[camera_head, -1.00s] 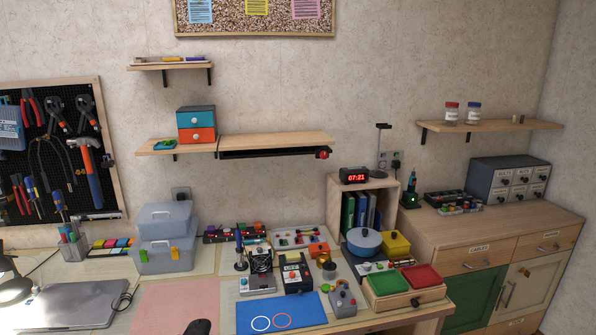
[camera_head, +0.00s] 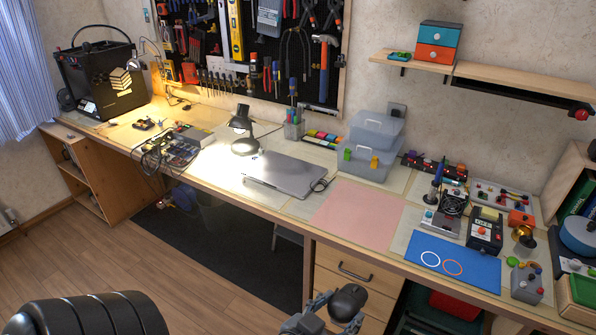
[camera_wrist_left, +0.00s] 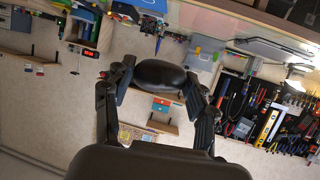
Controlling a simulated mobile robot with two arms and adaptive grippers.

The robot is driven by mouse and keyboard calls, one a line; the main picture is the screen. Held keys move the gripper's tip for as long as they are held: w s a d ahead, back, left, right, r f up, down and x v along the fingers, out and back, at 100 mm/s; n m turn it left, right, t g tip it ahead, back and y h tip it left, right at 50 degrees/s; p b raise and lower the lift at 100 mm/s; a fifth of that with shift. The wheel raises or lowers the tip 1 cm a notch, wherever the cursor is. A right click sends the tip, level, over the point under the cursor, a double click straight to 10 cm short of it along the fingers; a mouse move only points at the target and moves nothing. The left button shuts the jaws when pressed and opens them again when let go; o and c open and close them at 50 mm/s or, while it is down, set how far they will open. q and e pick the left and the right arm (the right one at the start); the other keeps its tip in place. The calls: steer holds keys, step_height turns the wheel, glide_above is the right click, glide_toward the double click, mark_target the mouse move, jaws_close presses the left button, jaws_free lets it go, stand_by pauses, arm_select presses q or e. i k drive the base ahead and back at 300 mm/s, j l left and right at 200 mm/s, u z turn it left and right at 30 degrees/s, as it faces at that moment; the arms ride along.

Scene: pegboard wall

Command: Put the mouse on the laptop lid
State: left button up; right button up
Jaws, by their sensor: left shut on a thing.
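The mouse (camera_head: 348,301) is black and rounded. My left gripper (camera_head: 335,312) is shut on it and holds it up in front of the bench, low in the head view, over the drawers in the picture. In the left wrist view, the mouse (camera_wrist_left: 160,75) sits between both fingers of the left gripper (camera_wrist_left: 158,84). The laptop (camera_head: 285,174) is closed and silver-grey. It lies on the bench, up and left of the mouse in the head view, and its lid looks bare. The mouse and laptop are apart. My right gripper is not in view.
A desk lamp (camera_head: 243,130) stands just behind the laptop. A pink mat (camera_head: 357,212) lies clear to its right, and a blue mat (camera_head: 452,262) lies further right. Clear plastic boxes (camera_head: 365,158) stand behind.

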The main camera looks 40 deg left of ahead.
mark_target(284, 170)
steer(key=i+j+u, duration=0.1)
steer(key=i+j, duration=0.25)
steer(key=j, duration=0.25)
steer(key=i+j+u, duration=0.1)
steer(key=i+j, duration=0.25)
steer(key=j, duration=0.25)
steer(key=i+j+u, duration=0.15)
steer(key=i+j, duration=0.2)
steer(key=j, duration=0.2)
steer(key=i+j+u, duration=0.1)
steer(key=i+j, duration=0.3)
steer(key=j, duration=0.15)
